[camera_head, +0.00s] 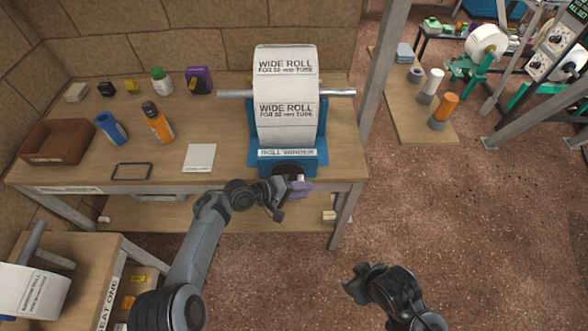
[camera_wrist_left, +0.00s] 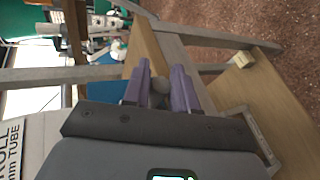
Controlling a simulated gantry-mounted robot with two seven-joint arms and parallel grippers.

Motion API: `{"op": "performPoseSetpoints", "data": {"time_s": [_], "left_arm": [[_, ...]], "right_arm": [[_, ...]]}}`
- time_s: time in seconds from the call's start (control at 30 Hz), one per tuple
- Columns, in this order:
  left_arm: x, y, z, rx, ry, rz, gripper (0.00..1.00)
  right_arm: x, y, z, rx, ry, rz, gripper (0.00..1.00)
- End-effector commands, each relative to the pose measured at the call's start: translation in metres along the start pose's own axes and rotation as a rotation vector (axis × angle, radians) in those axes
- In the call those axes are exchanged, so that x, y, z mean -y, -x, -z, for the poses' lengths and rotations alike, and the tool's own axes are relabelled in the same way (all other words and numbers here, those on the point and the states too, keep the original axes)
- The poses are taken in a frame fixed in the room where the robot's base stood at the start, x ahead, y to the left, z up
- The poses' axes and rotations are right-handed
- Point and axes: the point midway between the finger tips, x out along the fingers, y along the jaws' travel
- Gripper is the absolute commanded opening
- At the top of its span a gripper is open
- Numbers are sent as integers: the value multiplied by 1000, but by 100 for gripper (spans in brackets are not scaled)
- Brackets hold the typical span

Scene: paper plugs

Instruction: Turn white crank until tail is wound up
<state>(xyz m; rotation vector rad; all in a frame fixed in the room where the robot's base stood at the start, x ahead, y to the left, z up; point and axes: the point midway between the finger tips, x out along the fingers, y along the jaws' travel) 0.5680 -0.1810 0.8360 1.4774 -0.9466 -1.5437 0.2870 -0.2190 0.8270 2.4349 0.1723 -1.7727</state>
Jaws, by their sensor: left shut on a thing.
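The wide white paper roll (camera_head: 287,88) sits on a metal bar in the blue roll winch (camera_head: 262,140) at the bench's right end. My left gripper (camera_head: 300,188) is at the winch's front, just beyond the bench edge. Its purple fingers are shut on the crank's knob, which looks grey in the left wrist view (camera_wrist_left: 160,84). A small pale part of the white crank (camera_head: 300,178) shows above the fingers; the rest is hidden. I cannot make out a loose paper tail. My right gripper (camera_head: 356,285) hangs over the floor, away from the bench; its finger opening is unclear.
The bench holds a brown tray (camera_head: 56,142), a blue bottle (camera_head: 111,129), an orange bottle (camera_head: 157,122), a white card (camera_head: 199,158) and a dark frame (camera_head: 132,170). A grey post (camera_head: 382,75) stands right of the winch.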

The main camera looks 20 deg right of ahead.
Motion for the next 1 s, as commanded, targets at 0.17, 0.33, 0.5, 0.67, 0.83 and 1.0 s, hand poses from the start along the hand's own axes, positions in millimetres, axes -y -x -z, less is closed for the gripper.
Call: {"op": "performPoseSetpoints", "data": {"time_s": [0.17, 0.33, 0.5, 0.67, 0.83, 1.0], "left_arm": [[0, 2, 0, -11, -16, 58, 0], [3, 1, 1, -22, -35, 113, 0], [5, 1, 1, -29, -47, 151, 0], [7, 0, 2, -32, -50, 162, 0], [7, 0, 2, -32, -51, 161, 0], [6, 1, 2, -33, -53, 169, 0]], "right_arm": [[-2, 16, 5, 1, 5, -4, 55], [-2, 26, 8, 1, 6, -5, 55], [-2, 32, 10, 0, 5, -4, 55], [-2, 32, 10, 0, 2, -2, 55], [-1, 32, 10, -1, -1, 1, 55], [0, 35, 12, -1, -4, 3, 55]]}}
